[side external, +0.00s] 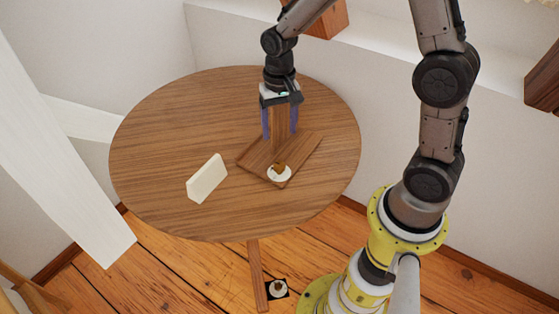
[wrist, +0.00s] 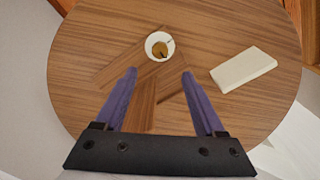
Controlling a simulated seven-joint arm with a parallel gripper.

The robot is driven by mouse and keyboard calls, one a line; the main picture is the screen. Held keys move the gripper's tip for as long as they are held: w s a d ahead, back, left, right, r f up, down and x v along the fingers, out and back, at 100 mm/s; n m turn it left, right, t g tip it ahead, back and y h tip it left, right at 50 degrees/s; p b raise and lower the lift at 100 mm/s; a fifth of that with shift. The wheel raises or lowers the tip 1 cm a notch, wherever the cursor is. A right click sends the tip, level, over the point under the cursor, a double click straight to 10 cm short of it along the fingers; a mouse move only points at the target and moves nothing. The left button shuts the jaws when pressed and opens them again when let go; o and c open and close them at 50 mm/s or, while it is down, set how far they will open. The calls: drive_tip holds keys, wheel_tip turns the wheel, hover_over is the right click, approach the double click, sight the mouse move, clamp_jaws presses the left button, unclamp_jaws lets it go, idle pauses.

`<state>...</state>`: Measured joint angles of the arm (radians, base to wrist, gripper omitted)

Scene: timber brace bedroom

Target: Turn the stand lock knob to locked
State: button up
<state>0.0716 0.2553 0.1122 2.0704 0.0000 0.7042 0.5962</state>
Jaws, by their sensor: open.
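A knob with a brown grip on a round white disc (side external: 279,174) sits at the near corner of a wooden stand (side external: 255,158) on the round table. In the wrist view the knob (wrist: 160,46) lies beyond the fingertips, its grip pointing slightly down and right. My gripper (side external: 280,135) points down over the far part of the stand, behind the knob. Its two purple fingers are apart, with an upright wooden part of the stand showing between them in the side view. I cannot tell whether they touch it. No lock markings are readable.
A white slab (side external: 207,178) stands on the table (side external: 150,140) left of the stand; it also shows in the wrist view (wrist: 243,69). A similar white-disc knob (side external: 278,289) on a dark square is on the floor beside the table leg. The left tabletop is clear.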

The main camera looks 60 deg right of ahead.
sight(280, 165)
wheel_tip(280, 165, down, 12)
drive_tip(key=shift+f, duration=0.15)
idle(0.4)
clamp_jaws()
